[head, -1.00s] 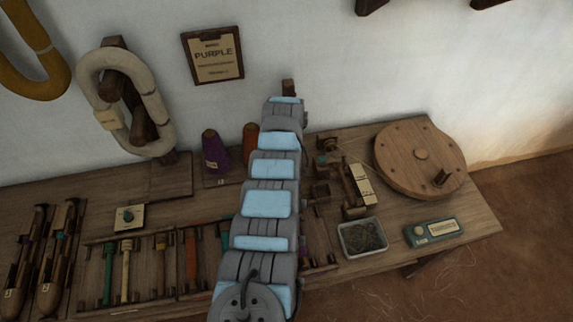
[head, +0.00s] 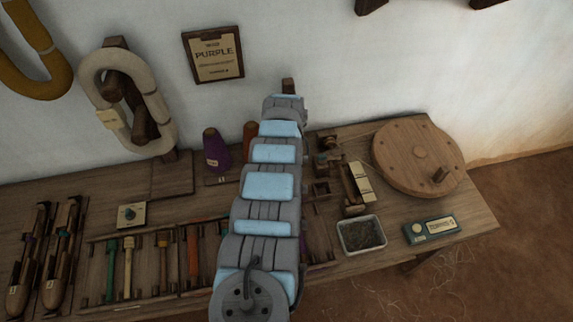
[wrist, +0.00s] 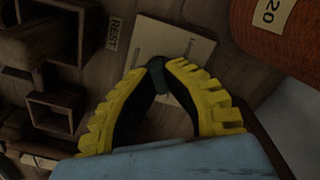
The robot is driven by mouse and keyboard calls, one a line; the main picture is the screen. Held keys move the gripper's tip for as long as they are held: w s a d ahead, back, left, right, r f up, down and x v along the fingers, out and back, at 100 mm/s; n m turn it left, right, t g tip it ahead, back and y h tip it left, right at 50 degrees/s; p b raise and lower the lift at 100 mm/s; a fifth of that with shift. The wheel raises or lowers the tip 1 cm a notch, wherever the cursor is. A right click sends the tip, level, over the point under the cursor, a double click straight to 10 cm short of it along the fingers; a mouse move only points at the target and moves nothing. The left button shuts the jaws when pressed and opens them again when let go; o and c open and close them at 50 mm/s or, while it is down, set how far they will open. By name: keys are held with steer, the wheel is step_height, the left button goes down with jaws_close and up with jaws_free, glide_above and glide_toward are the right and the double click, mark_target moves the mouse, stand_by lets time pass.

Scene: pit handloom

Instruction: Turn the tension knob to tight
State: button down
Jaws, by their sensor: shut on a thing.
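In the wrist view my gripper (wrist: 158,70), with yellow ribbed fingers, is shut on a small dark teal knob (wrist: 157,64). The knob sits on a pale plate (wrist: 185,42) fixed to the wooden bench. The plate carries small print that I cannot read, and the fingers hide much of the knob, so its pointing direction cannot be told. In the head view my arm covers the gripper and this knob.
An orange cone (wrist: 277,30) stands close to my gripper at the right of the wrist view. In the head view a purple cone (head: 215,150) stands left of my arm.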

steer(key=shift+m, duration=0.5)
steer(key=c, duration=1.1)
jaws_free()
steer(key=shift+c, duration=0.2)
step_height(320, 180, up, 12)
